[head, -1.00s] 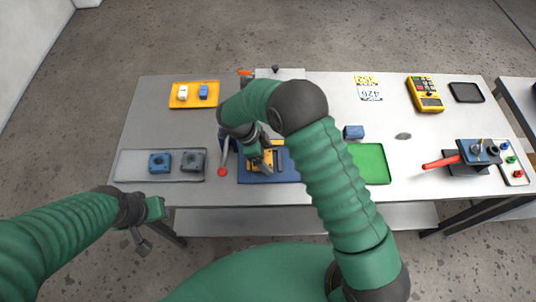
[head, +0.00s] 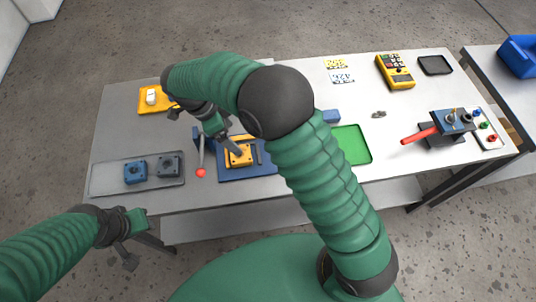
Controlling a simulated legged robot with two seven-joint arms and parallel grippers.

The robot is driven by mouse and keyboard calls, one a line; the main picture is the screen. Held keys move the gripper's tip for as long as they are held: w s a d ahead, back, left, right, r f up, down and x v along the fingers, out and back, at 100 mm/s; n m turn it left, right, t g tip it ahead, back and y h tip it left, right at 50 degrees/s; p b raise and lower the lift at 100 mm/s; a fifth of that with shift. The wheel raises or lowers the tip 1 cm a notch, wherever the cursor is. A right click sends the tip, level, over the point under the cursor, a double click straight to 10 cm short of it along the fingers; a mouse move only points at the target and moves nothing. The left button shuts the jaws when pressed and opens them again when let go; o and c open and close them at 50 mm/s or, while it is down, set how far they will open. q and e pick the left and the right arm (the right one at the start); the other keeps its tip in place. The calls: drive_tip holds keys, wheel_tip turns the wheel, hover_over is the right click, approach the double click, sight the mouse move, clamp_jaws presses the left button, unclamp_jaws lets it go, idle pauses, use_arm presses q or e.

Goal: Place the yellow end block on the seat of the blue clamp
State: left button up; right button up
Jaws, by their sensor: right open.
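The yellow end block (head: 240,158), with a dark hole in it, sits on the blue base of the clamp (head: 232,175). A lever with a red ball (head: 200,173) stands at the clamp's left side. My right gripper (head: 233,150) is open, with its dark fingers at the block's upper left; I cannot tell whether they touch it. My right arm hides part of the clamp's right side. My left gripper (head: 133,242) hangs in front of the table's front edge, away from the clamp; its jaws are too unclear to tell.
A grey tray (head: 103,180) at the left holds a blue block (head: 135,172) and a dark block (head: 168,165). A yellow tray (head: 148,107) lies behind. A green tray (head: 352,147) and a red-handled valve (head: 420,136) stand to the right.

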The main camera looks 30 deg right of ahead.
drive_tip(key=s+d+n+t+y, duration=0.2)
drive_tip(key=s+d+n, duration=0.2)
drive_tip(key=s+n, duration=0.3)
drive_tip(key=s+d+n+t+y, duration=0.1)
drive_tip(key=s+d+n, duration=0.4)
drive_tip(key=s+n, duration=0.3)
drive_tip(key=n, duration=0.4)
drive_tip(key=shift+s+f+t+y, duration=0.25)
drive_tip(key=shift+s+t+y, duration=0.05)
drive_tip(key=shift+t+y, duration=0.1)
